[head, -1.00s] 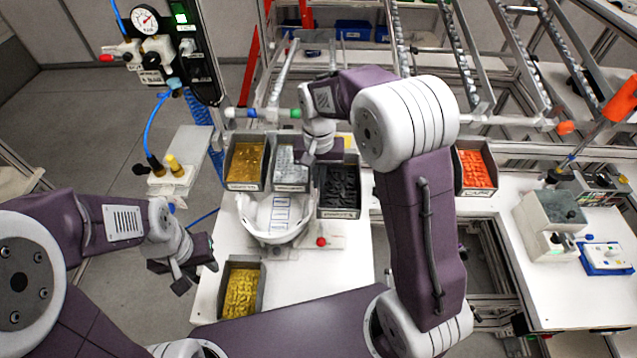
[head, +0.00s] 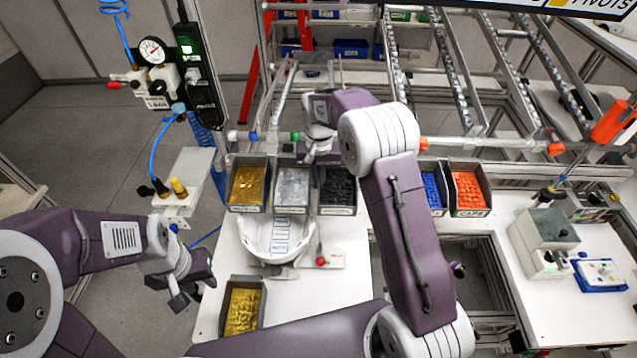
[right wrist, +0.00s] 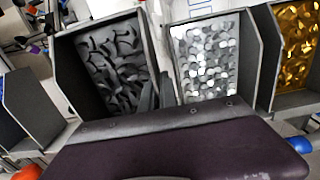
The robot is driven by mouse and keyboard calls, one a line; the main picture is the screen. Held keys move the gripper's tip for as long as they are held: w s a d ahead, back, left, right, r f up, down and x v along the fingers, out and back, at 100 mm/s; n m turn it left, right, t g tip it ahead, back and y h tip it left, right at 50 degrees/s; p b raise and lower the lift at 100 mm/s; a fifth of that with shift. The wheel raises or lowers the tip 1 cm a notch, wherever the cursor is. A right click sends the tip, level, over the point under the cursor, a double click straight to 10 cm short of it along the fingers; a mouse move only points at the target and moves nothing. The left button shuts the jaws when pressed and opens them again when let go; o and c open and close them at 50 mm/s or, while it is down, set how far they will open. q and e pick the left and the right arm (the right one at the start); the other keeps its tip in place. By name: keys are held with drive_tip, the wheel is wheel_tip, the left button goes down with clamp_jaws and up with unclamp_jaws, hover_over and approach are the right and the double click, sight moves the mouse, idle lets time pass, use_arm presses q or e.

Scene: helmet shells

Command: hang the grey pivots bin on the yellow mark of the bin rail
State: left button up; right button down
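The grey pivots bin, with dark pieces inside (head: 338,187), is level with its neighbours at the bin rail (head: 245,136), right of the silver-filled bin (head: 292,187). It also shows in the right wrist view (right wrist: 82,75). My right gripper (right wrist: 157,95) is at its rim, on the side towards the silver-filled bin; its fingers appear closed on that wall. I see no yellow mark on the rail; my right arm and the bins cover that stretch. My left gripper (head: 168,293) is open and empty, left of the white table.
A gold-filled bin (head: 248,186) is at far left of the row; blue-filled (head: 431,190) and orange-filled (head: 468,191) bins are to the right. A white helmet shell (head: 275,238) lies before the row. Another yellow-filled bin (head: 243,308) stands at the table's front.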

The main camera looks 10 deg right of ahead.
drive_tip(key=shift+w+d+r+p, duration=0.15)
drive_tip(key=shift+w+p, duration=0.15)
drive_tip(key=shift+w, duration=0.2)
drive_tip(key=shift+w+d+f+p, duration=0.15)
drive_tip(key=shift+w+p, duration=0.1)
drive_tip(key=shift+w, duration=0.2)
drive_tip(key=shift+w+f+b, duration=0.1)
drive_tip(key=shift+f+b, duration=0.6)
drive_tip(key=shift+f, duration=0.45)
drive_tip(key=c, duration=1.6)
unclamp_jaws()
drive_tip(key=shift+o, duration=0.2)
drive_tip(key=shift+r, duration=0.1)
wheel_tip(320, 180, up, 8)
drive_tip(key=shift+b, duration=1.15)
drive_tip(key=shift+r, duration=0.45)
